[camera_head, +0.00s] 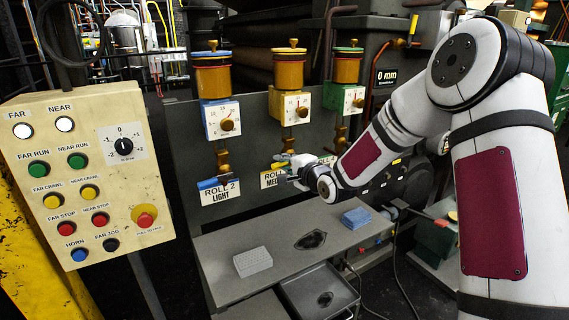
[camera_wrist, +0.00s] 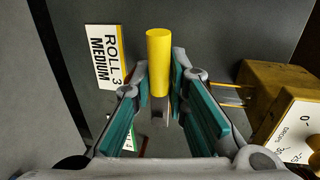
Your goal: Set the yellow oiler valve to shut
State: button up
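The yellow oiler (camera_head: 289,104) is the middle one of three on the dark panel, with an amber reservoir above a yellow dial box. Its valve's yellow handle (camera_wrist: 159,62) stands in the middle of the wrist view. My gripper (camera_head: 286,168) is below this oiler, beside the ROLL 3 MEDIUM label (camera_wrist: 104,57). In the wrist view, my gripper's teal-padded fingers (camera_wrist: 160,88) lie on both sides of the handle's near end. The pads look very close to the handle, but I cannot tell whether they touch it. In the head view my gripper partly hides the valve.
A blue oiler (camera_head: 221,120) hangs to the left and a green oiler (camera_head: 343,98) to the right, close by. A button box (camera_head: 85,180) stands at left.

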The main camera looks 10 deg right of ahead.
jog(key=o, duration=0.3)
jog(key=shift+s, duration=0.1)
jog(key=v, duration=1.1)
jog(key=shift+s+d, duration=0.2)
jog(key=shift+s, duration=0.15)
